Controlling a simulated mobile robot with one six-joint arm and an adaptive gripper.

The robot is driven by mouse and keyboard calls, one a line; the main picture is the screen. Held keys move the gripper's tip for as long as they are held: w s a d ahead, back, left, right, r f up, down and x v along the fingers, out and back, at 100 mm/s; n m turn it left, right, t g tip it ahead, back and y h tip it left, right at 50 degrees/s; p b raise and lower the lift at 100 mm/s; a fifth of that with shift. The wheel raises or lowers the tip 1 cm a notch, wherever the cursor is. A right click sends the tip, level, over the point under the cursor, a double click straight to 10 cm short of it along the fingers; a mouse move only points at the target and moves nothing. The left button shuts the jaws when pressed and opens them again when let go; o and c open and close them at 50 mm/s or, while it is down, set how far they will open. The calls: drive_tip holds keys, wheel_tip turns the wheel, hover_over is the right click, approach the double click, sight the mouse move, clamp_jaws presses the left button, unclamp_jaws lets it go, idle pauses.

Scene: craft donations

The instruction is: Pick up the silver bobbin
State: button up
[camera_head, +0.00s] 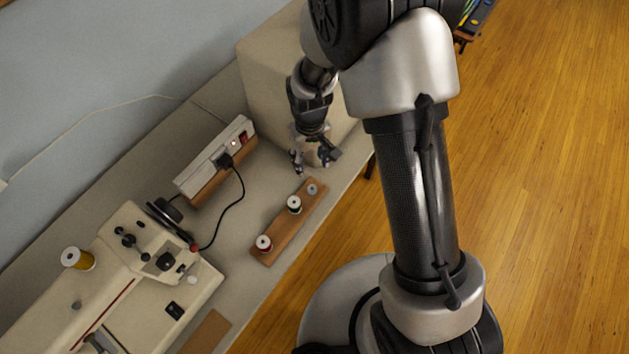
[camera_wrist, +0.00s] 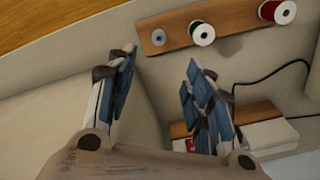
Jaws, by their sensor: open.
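The silver bobbin (camera_head: 312,189) sits on the far end of a wooden rack (camera_head: 273,249), and it also shows in the wrist view (camera_wrist: 158,37) at the rack's left end. A green spool (camera_head: 294,204) and a red spool (camera_head: 264,243) stand along the same rack. My gripper (camera_head: 314,168) is open and empty above the table, a short way beyond the bobbin's end of the rack. In the wrist view its fingers (camera_wrist: 158,78) are spread apart, with the bobbin ahead of them and not between them.
A power strip (camera_head: 215,158) with a plugged black cord lies behind the rack. A sewing machine (camera_head: 120,275) with a yellow thread spool (camera_head: 77,259) stands at the lower left. A large beige box (camera_head: 270,75) stands close behind my gripper. The table's front edge runs near the rack.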

drive_tip(key=b, duration=0.2)
hover_over(312, 189)
drive_tip(key=f, duration=0.9)
drive_tip(key=shift+s+a, duration=0.15)
drive_tip(key=shift+s, duration=0.15)
drive_tip(key=shift+w+f+b, duration=0.15)
drive_tip(key=shift+f+b, duration=0.35)
drive_tip(key=shift+f, duration=1.05)
drive_tip(key=shift+w+f+b, duration=0.1)
drive_tip(key=shift+f+b, duration=0.4)
drive_tip(key=shift+f, duration=1.05)
drive_tip(key=shift+c, duration=0.4)
drive_tip(key=c, duration=0.7)
